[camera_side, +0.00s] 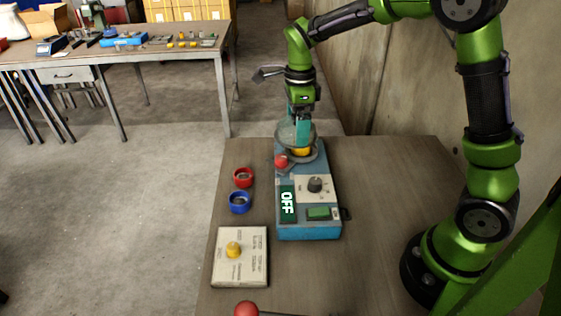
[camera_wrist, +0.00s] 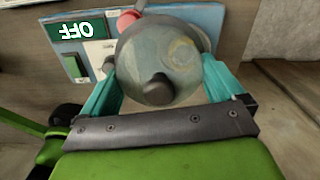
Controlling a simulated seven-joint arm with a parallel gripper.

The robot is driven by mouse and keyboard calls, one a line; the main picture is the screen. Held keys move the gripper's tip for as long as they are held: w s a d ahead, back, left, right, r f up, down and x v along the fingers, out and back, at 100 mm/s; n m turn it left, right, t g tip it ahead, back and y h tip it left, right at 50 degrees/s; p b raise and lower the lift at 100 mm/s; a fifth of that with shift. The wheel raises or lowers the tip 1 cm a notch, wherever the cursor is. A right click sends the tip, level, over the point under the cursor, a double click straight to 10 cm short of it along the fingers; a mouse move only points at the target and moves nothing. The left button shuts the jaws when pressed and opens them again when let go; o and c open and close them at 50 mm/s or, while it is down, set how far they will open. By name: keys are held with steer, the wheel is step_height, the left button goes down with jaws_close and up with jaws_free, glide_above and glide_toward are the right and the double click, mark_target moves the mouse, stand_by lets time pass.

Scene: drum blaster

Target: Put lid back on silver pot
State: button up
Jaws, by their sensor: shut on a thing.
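The lid is a clear greyish dome with a dark knob, in the wrist view (camera_wrist: 150,58) and at the machine's far end in the side view (camera_side: 284,132). My gripper (camera_side: 302,132) points down and is shut on the lid. In the wrist view, its teal fingers (camera_wrist: 160,85) sit on either side of the dome. A grey round rim (camera_side: 311,160), seemingly the silver pot, sits on the blue machine directly below the lid. Something yellow (camera_side: 301,151) shows at the rim. I cannot tell whether the lid touches the rim.
The blue machine (camera_side: 310,233) has an OFF display (camera_side: 287,203), a dark dial (camera_side: 315,184) and a red ball (camera_side: 281,162). Red (camera_side: 243,177) and blue (camera_side: 240,202) ring-shaped pieces and a plate with a yellow knob (camera_side: 240,270) lie to its left.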

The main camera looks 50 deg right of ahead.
steer(key=shift+m, duration=0.8)
steer(key=d, duration=0.1)
steer(key=w+d, duration=0.1)
steer(key=d, duration=0.2)
steer(key=shift+w+r, duration=0.1)
steer(key=shift+w, duration=0.15)
steer(key=shift+f, duration=3.1)
steer(key=shift+f, duration=0.2)
steer(key=o, duration=0.7)
steer(key=shift+o, duration=0.2)
steer(key=shift+r, duration=3.5)
steer(key=shift+c, duration=0.3)
